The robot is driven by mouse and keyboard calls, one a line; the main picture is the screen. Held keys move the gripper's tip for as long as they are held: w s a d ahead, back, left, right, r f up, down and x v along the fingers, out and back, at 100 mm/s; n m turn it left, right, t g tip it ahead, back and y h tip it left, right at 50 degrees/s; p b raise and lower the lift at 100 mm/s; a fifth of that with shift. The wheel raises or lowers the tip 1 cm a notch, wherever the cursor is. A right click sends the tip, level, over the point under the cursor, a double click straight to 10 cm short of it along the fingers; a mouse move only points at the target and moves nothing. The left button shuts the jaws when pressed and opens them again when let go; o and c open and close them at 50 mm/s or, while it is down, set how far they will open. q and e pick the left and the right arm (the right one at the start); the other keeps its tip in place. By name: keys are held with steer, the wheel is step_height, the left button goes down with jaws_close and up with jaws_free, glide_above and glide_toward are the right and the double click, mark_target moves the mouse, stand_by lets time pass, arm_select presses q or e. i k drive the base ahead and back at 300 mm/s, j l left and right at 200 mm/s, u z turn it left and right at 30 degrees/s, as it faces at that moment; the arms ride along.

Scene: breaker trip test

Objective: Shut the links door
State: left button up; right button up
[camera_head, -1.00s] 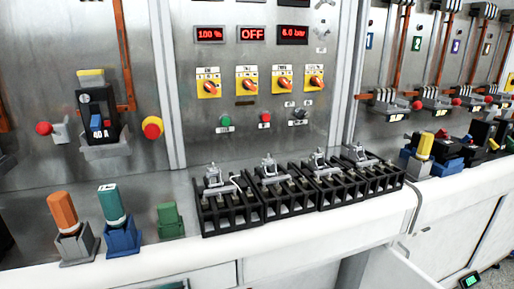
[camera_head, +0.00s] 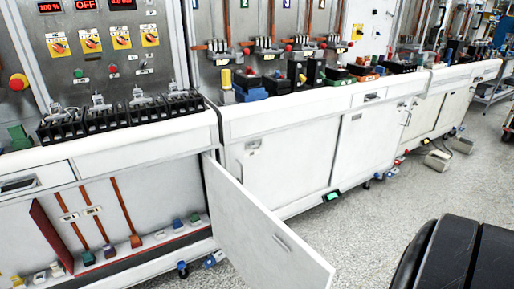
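An open white cabinet door (camera_head: 262,232) stands swung out into the aisle below the bench, in the middle of the head view. It is hinged on its left edge, beside the compartment opening, and has a slim handle (camera_head: 282,243) near its free edge. The open compartment to its left shows copper-coloured bars (camera_head: 125,212) and small coloured blocks (camera_head: 178,223) on a white ledge. No label on the door is readable. Neither of my grippers shows in this view.
A dark rounded shape (camera_head: 455,262) fills the lower right corner. A closed white cabinet (camera_head: 285,158) stands right of the open door. Black terminal blocks (camera_head: 118,117) sit on the bench top.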

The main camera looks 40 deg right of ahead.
mark_target(243, 228)
steer(key=k+l+u, duration=0.1)
steer(key=l, duration=0.3)
steer(key=k+l, duration=0.15)
steer(key=l, duration=0.2)
steer(key=k+l+u, duration=0.15)
steer(key=l, duration=0.25)
steer(key=k+l+u, duration=0.1)
steer(key=l, duration=0.25)
steer(key=k+l+u, duration=0.1)
steer(key=k+l, duration=0.15)
steer(key=l+u, duration=0.1)
steer(key=l, duration=1.25)
steer(key=i, duration=0.05)
